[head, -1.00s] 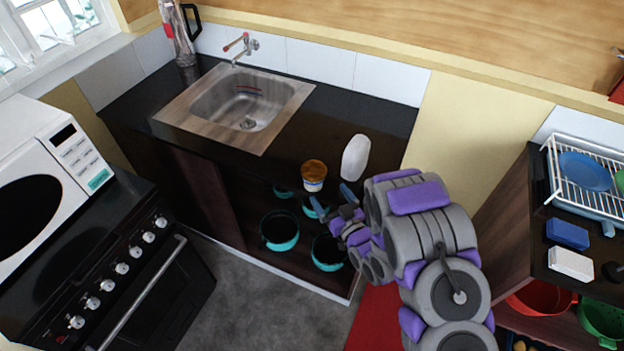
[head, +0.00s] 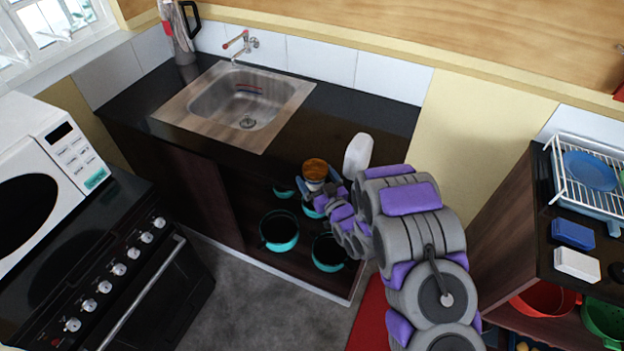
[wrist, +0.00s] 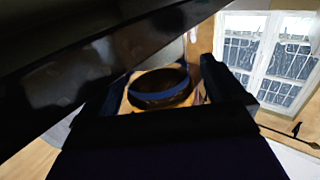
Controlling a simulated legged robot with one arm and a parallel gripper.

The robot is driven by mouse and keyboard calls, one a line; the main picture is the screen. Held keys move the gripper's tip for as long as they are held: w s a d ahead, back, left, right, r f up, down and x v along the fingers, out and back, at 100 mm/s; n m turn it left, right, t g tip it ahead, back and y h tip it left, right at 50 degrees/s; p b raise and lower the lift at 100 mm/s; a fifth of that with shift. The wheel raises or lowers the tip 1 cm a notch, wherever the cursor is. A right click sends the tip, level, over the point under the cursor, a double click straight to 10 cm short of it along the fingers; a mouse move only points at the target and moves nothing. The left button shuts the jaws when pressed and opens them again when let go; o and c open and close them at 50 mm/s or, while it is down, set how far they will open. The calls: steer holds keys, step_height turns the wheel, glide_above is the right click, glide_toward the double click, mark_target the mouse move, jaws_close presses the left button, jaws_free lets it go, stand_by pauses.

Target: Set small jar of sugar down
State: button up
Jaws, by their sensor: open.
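The small jar of sugar (head: 315,168), with a brown top and a pale body, is at the front edge of the black counter (head: 340,115). My gripper (head: 319,182) is at the jar from the front, with its open fingers on either side of it. The wrist view shows the jar's round brown rim (wrist: 160,85) between the fingers. The fingers hide part of the jar's body, and I cannot tell whether they touch it. The jar looks upright; its base is hidden.
A white bottle-like item (head: 357,154) stands just right of the jar. The sink (head: 245,105) is to the left, with bare counter between. Teal pots (head: 279,231) sit on the open shelf below. A dish rack (head: 590,180) stands far right.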

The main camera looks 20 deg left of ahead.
mark_target(318, 172)
steer(key=shift+a, duration=0.25)
steer(key=shift+c, duration=1.4)
steer(key=shift+d, duration=0.45)
steer(key=c, duration=0.4)
steer(key=shift+d+r, duration=0.1)
steer(key=c, duration=0.4)
steer(key=shift+a, duration=0.2)
steer(key=shift+c, duration=1.1)
steer(key=shift+a, duration=0.2)
steer(key=shift+w+d+r, duration=0.1)
steer(key=shift+r, duration=0.2)
step_height(318, 172, up, 3)
steer(key=shift+d+r+p, duration=0.1)
steer(key=shift+r+p, duration=0.05)
steer(key=shift+p, duration=0.4)
steer(key=s+d+p, duration=0.1)
steer(key=s+p, duration=0.3)
steer(key=s, duration=0.4)
steer(key=s+d+r+p, duration=0.1)
steer(key=s+d+p, duration=0.1)
steer(key=s+p, duration=0.3)
steer(key=shift+s+d, duration=0.3)
steer(key=shift+s, duration=1.05)
